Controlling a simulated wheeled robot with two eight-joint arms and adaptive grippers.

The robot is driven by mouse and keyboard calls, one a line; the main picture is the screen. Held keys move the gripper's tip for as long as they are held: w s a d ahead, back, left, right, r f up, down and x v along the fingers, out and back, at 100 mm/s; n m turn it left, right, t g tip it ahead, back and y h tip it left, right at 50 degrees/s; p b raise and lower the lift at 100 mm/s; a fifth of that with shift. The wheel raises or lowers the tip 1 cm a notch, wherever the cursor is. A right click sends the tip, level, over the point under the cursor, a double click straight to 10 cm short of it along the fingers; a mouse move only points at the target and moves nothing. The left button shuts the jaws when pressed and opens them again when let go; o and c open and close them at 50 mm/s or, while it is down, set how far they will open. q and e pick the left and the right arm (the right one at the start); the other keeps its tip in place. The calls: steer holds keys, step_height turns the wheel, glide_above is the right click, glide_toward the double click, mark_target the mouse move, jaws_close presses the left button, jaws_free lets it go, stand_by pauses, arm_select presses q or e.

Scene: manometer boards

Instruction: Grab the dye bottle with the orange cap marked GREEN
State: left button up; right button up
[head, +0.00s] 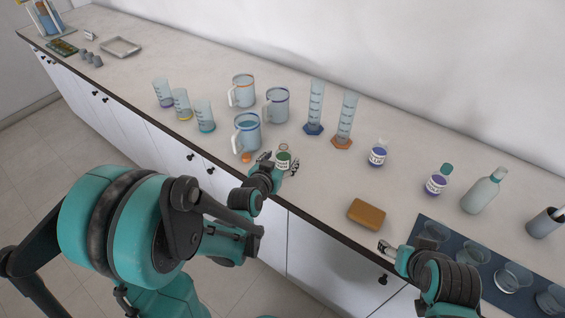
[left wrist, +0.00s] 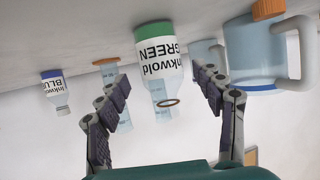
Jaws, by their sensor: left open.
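The dye bottle labelled GREEN (head: 283,158) stands upright on the counter near its front edge. In the left wrist view, which is upside down, the GREEN bottle (left wrist: 158,55) shows its white label, green band and clear neck with an orange ring at the mouth. A loose orange cap (head: 246,158) lies on the counter by a mug; it also shows in the left wrist view (left wrist: 268,9). My left gripper (head: 280,164) is open, its fingers on either side of the bottle with gaps visible. My right gripper (head: 388,248) is over the front edge at right, its jaw state unclear.
A blue mug (head: 246,134) stands just left and behind the bottle. Two measuring cylinders (head: 315,108) stand behind it. A BLUE bottle (head: 377,155) and a brown sponge (head: 366,214) are to the right. A dark tray (head: 455,262) holds several glasses.

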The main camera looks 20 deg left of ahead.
mark_target(287, 154)
arm_select(q)
steer(key=shift+b+x, duration=0.3)
steer(key=shift+x, duration=0.85)
steer(key=w+f+b, duration=0.2)
steer(key=w, duration=0.1)
steer(key=shift+w+f, duration=0.3)
steer(key=shift+f, duration=0.05)
steer(key=shift+w, duration=0.4)
steer(key=shift+s, duration=0.1)
steer(key=c, duration=1.5)
steer(key=shift+c, duration=0.2)
